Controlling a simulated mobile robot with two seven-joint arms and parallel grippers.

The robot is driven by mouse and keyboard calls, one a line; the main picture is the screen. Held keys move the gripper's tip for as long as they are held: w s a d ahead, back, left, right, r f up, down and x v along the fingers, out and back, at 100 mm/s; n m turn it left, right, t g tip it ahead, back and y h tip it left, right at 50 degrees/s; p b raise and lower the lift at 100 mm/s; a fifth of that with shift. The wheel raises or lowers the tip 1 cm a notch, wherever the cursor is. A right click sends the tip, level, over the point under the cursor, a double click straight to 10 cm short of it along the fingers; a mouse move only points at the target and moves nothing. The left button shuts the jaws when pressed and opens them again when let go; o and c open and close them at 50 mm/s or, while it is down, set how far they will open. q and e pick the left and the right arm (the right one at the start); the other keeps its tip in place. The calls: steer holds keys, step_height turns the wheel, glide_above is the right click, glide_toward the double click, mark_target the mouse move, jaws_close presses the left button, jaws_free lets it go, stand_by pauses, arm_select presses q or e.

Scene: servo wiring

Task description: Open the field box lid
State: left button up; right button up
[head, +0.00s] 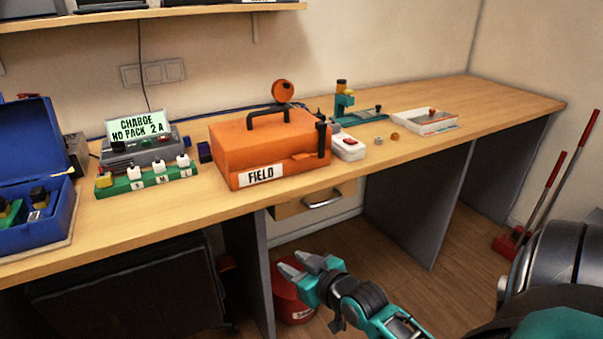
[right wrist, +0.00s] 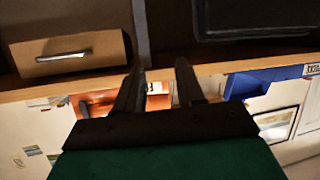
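The orange field box (head: 262,153) stands on the workbench with its lid down. It has a black carry handle (head: 280,115) on top and a white FIELD label (head: 261,175) on its front. In the right wrist view the orange box (right wrist: 97,105) shows partly behind my fingers, with a piece of its label. My right gripper (head: 300,264) is open and empty, in front of and below the bench edge, apart from the box. Its two fingers also show spread in the right wrist view (right wrist: 158,85). My left gripper is not in view.
On the bench (head: 440,105) are an open blue case (head: 40,140), a charger (head: 137,145), a green strip with white plugs (head: 146,180), a white switch box (head: 348,147), a teal stand (head: 343,108) and a shallow tray (head: 424,122). A drawer (head: 312,199) sits under the bench.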

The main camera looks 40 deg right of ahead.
mark_target(303, 159)
steer(key=o, duration=0.3)
steer(key=w+d+r+m+t+h+b, duration=0.1)
steer(key=w+d+r+t+h+b, duration=0.1)
steer(key=d+r, duration=0.4)
steer(key=w+d, duration=0.1)
steer(key=d, duration=0.3)
steer(key=shift+w+m+b, duration=0.3)
steer(key=shift+w+m, duration=0.05)
steer(key=shift+m, duration=0.05)
steer(key=o, duration=0.3)
steer(key=d+r+m+t+h+b, duration=0.1)
steer(key=d+r, duration=0.3)
steer(key=r, duration=0.1)
steer(key=shift+w+d+h, duration=0.15)
steer(key=shift+d+h, duration=0.15)
steer(key=shift+d, duration=0.1)
steer(key=x, duration=0.8)
steer(key=b+x, duration=0.1)
steer(key=x, duration=0.3)
steer(key=shift+w+r, duration=0.3)
steer(key=shift+r, duration=0.05)
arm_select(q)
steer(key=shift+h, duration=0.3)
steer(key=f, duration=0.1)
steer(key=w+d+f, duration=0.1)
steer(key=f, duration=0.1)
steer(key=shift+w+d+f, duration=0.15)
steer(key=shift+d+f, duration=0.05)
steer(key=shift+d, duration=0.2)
